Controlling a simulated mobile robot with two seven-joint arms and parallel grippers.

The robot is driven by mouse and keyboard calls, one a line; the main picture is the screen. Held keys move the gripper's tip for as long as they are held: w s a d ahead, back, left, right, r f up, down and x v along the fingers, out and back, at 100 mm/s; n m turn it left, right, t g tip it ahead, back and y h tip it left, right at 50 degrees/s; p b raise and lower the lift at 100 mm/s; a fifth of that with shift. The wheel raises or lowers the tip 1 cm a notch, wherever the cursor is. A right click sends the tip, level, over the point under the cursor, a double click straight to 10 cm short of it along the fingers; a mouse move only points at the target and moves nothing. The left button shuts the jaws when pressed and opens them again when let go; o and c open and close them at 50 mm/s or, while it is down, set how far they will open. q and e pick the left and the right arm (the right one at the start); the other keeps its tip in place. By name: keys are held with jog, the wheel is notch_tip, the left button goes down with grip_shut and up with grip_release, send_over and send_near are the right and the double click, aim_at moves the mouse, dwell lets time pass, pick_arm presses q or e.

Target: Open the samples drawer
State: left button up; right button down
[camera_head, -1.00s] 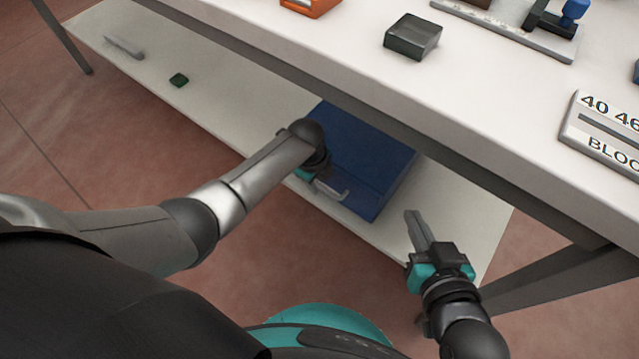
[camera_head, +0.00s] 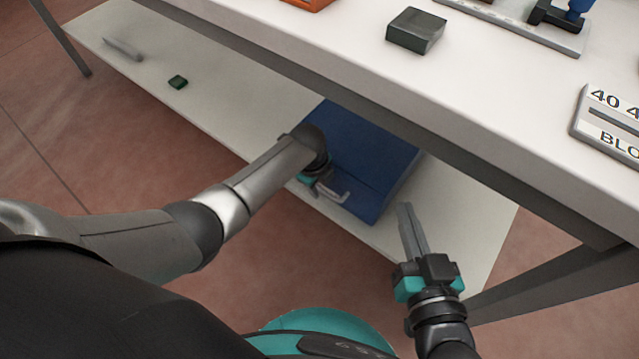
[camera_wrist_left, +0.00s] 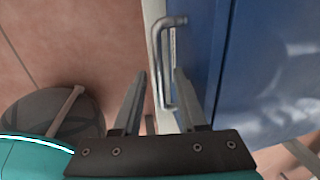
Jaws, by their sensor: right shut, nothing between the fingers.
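A blue drawer unit (camera_head: 366,160) stands on the low shelf under the table, its front facing me. A pale metal bar handle (camera_head: 334,190) sticks out from that front; in the left wrist view the handle (camera_wrist_left: 168,48) runs along the blue front (camera_wrist_left: 203,45). My left gripper (camera_wrist_left: 161,80) is open, its two fingers pointing at the handle, with the handle's near end between the fingertips. I cannot tell whether they touch. In the head view its fingers are mostly hidden by my wrist. My right gripper (camera_head: 404,206) is shut and empty, right of the blue unit.
The white tabletop (camera_head: 340,55) overhangs the shelf (camera_head: 215,110). A small dark green item (camera_head: 178,82) and a grey bar (camera_head: 123,48) lie on the shelf's left part. A dark block (camera_head: 416,30) and a labelled plate (camera_head: 612,125) are on the tabletop. A table leg (camera_head: 540,280) stands at right.

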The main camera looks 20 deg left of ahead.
pick_arm(q)
grip_shut()
dwell(1.2)
